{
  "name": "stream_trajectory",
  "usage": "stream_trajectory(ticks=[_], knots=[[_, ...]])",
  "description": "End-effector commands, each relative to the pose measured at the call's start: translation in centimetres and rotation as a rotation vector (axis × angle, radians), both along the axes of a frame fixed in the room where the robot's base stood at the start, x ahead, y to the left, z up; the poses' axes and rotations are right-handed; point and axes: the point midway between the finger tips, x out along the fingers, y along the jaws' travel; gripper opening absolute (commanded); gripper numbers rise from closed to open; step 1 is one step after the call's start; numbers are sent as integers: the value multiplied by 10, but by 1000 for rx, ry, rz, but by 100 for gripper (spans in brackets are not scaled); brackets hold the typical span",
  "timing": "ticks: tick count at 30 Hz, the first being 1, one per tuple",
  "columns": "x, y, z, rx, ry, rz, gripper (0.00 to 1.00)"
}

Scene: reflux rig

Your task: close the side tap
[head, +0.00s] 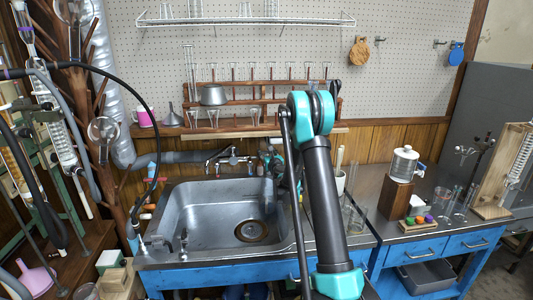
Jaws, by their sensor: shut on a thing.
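A metal faucet (231,159) with side handles stands on the wall behind the sink (176,222). My gripper (268,160) is at the right end of this faucet, behind the sink's back right corner. It is shut on what appears to be the side tap there. The tap itself is mostly hidden by my gripper and arm, so its turn angle cannot be told. The sink basin is empty, with a round drain (251,231) near its right side. No running water can be made out.
A wooden rack (264,101) with glass tubes hangs above the faucet. A black hose (147,105) arches on the left. Glass cylinders (355,215) stand close right of my arm. A jar with a spigot (404,164) stands on a wooden block farther right.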

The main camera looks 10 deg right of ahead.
Motion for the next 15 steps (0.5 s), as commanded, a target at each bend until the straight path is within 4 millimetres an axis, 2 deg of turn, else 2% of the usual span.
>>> stream_trajectory(ticks=[6, 15], knots=[[0, 1, 0, 0, 0, -114, 20], [0, 0, 0, 0, 0, -146, 20]])
